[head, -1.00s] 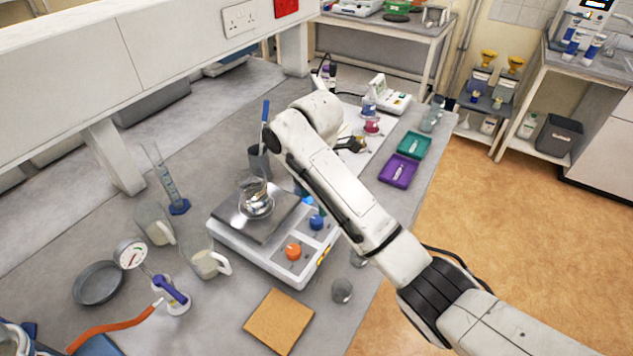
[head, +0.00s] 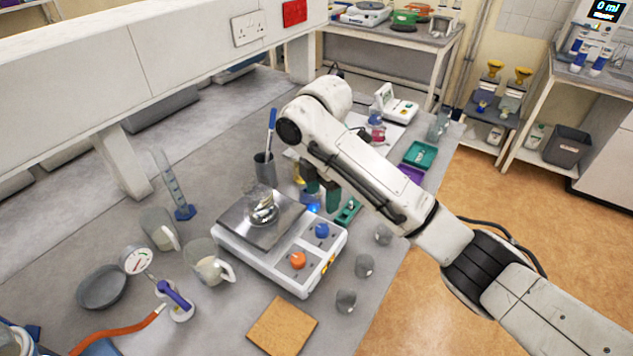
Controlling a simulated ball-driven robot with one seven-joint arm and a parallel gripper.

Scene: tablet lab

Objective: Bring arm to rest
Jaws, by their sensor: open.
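My arm reaches in from the lower right over the bench, bent at a raised elbow. My gripper (head: 322,195) shows partly below the forearm, pointing down, with dark green fingers apart. It hangs just behind the right rear corner of the white hotplate unit (head: 325,265), and I see nothing held in it. The forearm hides its upper part.
A glass vessel (head: 263,212) stands on the hotplate's steel top. A grey cup (head: 264,170) with a blue-handled tool, a jug (head: 207,264) and a cork mat (head: 282,326) are nearby. Small grey cups line the right edge. A teal tray (head: 420,154) lies behind the arm.

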